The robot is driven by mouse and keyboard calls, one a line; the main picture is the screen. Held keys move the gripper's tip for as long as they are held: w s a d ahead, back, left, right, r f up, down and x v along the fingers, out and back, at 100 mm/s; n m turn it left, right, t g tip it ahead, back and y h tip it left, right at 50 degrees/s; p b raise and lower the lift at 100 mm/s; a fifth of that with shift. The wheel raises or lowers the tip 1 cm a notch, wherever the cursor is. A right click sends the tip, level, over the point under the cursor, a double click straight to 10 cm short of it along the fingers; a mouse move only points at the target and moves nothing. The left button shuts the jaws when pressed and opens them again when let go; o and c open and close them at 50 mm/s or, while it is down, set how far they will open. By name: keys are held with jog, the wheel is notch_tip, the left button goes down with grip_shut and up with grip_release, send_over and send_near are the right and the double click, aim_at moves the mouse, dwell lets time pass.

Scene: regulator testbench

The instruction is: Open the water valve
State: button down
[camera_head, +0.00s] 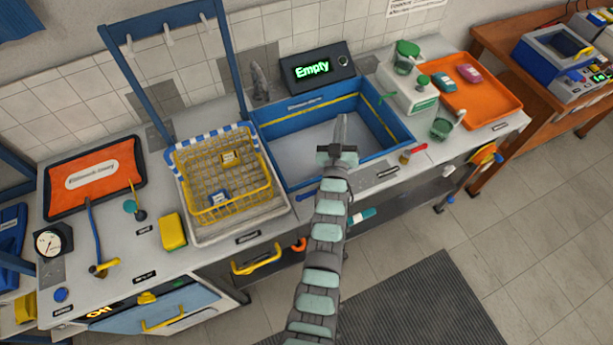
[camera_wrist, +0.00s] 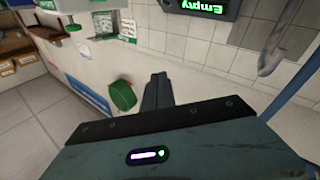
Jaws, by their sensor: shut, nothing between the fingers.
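No label that I can read names the water valve. A red-handled fitting with a brass part (camera_head: 408,155) sits on the counter just right of the sink basin. A brass fitting with a long blue lever (camera_head: 98,240) stands on the left counter, apart from my gripper. The blue sink basin (camera_head: 300,163) has a grey faucet (camera_head: 260,82) behind it, which also shows in the wrist view (camera_wrist: 280,45). A black display (camera_head: 315,68) reads "Empty". My gripper (camera_head: 340,120) hangs over the basin, shut and empty, its fingers (camera_wrist: 157,90) together and touching neither fitting.
A yellow wire basket (camera_head: 215,185) stands left of the basin under a blue rack (camera_head: 122,70). A white-green dispenser (camera_head: 410,95), a green cup (camera_head: 442,127) and an orange tray (camera_head: 495,100) stand at right. A pressure gauge (camera_head: 52,240) is far left.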

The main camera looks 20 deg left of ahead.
jog(key=w+a+f+n+g+h, duration=0.1)
jog(key=w+a+f+g+h, duration=0.1)
jog(key=w+a+f+g, duration=0.55)
jog(key=s+r+g+h, duration=0.1)
jog(key=s+r+g, duration=0.3)
jog(key=s, duration=0.3)
jog(key=s+a+r+n+g+h+p, duration=0.1)
jog(key=s+r+g, duration=0.2)
jog(key=s+g, duration=0.2)
jog(key=s+a+r+n+g+h, duration=0.1)
jog(key=s+r+g, duration=0.3)
jog(key=s, duration=0.5)
jog(key=shift+s+r+g+h, duration=0.2)
jog(key=shift+r+g+h, duration=0.15)
jog(key=shift+g, duration=0.3)
jog(key=shift+a, duration=0.1)
